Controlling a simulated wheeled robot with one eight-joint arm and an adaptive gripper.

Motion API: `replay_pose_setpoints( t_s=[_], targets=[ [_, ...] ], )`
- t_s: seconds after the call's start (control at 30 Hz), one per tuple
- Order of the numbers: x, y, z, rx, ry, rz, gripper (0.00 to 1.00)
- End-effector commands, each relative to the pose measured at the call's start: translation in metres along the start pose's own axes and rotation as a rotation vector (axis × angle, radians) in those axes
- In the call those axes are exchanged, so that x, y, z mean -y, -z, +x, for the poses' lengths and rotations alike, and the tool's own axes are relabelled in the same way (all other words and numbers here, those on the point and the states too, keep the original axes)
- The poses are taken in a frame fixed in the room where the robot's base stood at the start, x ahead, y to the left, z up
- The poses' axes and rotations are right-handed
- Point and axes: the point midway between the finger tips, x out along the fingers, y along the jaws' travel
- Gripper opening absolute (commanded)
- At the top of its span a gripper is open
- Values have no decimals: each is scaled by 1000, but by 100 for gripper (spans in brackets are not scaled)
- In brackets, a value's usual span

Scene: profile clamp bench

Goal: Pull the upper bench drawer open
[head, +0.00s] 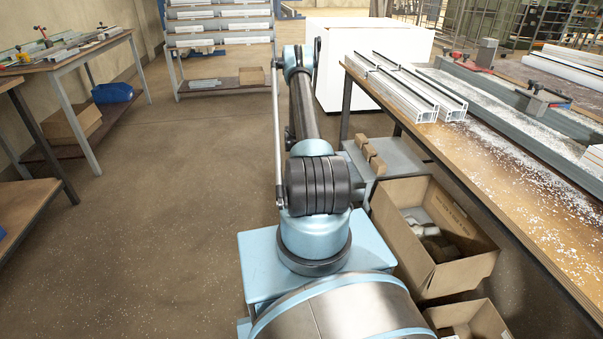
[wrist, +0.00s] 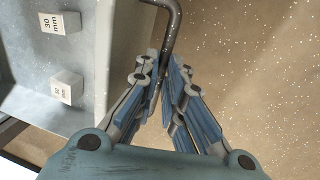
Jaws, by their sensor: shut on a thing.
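The upper bench drawer (head: 405,155) is a pale grey tray at the bench's left side in the head view. It stands out past the bench edge, and its inside shows. In the wrist view the drawer (wrist: 105,62) lies at left with two labelled blocks in it, one reading 30 mm (wrist: 60,23). A dark bent bar handle (wrist: 173,28) runs from its front. My gripper (wrist: 165,65) is shut on this handle, the bar between its fingers. In the head view my arm hides the gripper and handle.
The workbench (head: 500,185) carries white profiles (head: 410,85) and clamps. An open cardboard box (head: 465,255) with parts stands below the bench edge, close to my arm, with another box in front. The floor to the left is clear up to a side table (head: 75,55).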

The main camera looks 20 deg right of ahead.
Motion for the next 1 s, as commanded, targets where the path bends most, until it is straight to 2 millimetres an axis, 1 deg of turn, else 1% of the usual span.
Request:
replay_pose_setpoints(
  t_s=[0.2,0.23,0.27,0.3,0.33,0.63,0.77,0.87,1.0],
  targets=[
    [-1,0,1,-2,1,0,0],
    [-1,0,1,-2,1,0,12],
    [-1,0,1,-2,1,1,18],
    [-1,0,1,-2,1,1,28],
    [-1,0,1,-1,1,1,30],
    [-2,0,0,0,0,2,30],
    [-2,0,-4,0,0,1,30],
    [-2,0,-14,0,0,1,30],
    [-2,0,-35,0,0,1,30]
  ],
)
